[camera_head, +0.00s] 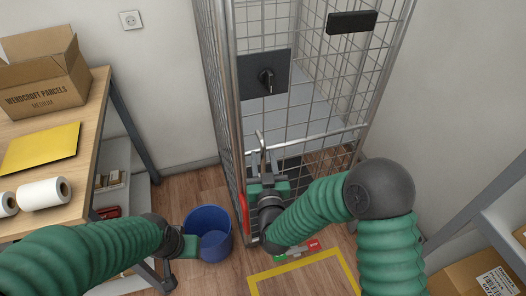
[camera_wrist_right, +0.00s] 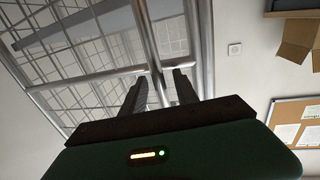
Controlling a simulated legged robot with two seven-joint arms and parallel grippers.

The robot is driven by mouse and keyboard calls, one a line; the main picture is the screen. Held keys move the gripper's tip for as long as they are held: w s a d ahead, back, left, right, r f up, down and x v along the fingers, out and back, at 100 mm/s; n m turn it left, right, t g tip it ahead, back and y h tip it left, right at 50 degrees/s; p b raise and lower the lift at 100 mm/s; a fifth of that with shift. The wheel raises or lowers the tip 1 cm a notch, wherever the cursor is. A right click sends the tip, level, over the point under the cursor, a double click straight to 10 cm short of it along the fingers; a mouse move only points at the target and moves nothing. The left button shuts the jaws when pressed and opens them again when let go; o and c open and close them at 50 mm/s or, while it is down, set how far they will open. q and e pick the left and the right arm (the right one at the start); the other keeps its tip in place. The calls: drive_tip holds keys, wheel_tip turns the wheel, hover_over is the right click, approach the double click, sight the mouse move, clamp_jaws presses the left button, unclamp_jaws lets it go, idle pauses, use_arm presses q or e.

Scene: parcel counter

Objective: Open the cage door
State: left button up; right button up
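The wire cage (camera_head: 312,95) stands against the wall, with its mesh door facing me. A dark plate with a black knob (camera_head: 266,82) sits high on the door side. My right gripper (camera_head: 262,160) is low at the cage's front left, next to the upright frame tube. In the right wrist view its two dark fingers (camera_wrist_right: 160,90) stand apart, with a metal tube (camera_wrist_right: 158,62) running between them; no firm contact shows. The door looks closed. My left gripper (camera_head: 186,248) is low at the left, by the blue bin; its fingers are not clear.
A blue bin (camera_head: 207,222) stands on the floor left of the cage. A table (camera_head: 95,112) with an open box (camera_head: 42,75) is at the left. A yellow floor outline (camera_head: 262,276) lies in front of the cage. A shelf (camera_head: 505,215) with a carton is at the right.

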drive_tip(key=shift+s+a+r, duration=0.1)
drive_tip(key=shift+s+a, duration=0.05)
drive_tip(key=shift+c, duration=0.5)
clamp_jaws()
idle(0.7)
